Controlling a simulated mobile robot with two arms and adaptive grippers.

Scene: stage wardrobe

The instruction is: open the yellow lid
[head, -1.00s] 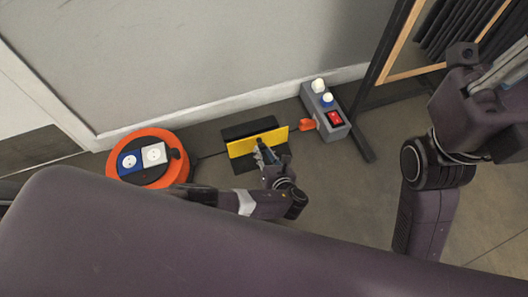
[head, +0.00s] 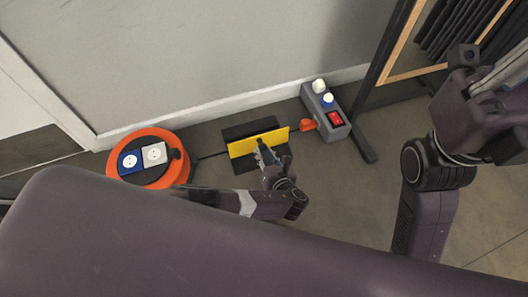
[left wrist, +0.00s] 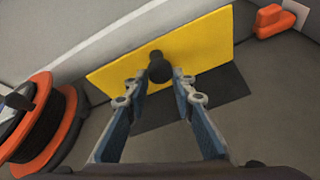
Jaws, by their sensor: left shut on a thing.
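The yellow lid (head: 243,147) is a flat panel standing steeply up from the floor near the wall, with dark flat areas behind and in front of it. The left wrist view shows the lid (left wrist: 215,45) close, with a round black knob (left wrist: 159,66) on its face. My left gripper (head: 264,150) is at the front of the lid, and in the left wrist view its two fingers (left wrist: 160,88) are on either side of the knob, shut on it.
An orange cable reel (head: 150,135) with sockets stands left of the lid. A grey box (head: 326,112) with knobs and a red switch, and an orange piece (head: 307,125), lie to the right. A wall runs behind. A wood-edged black rack frame stands at the upper right.

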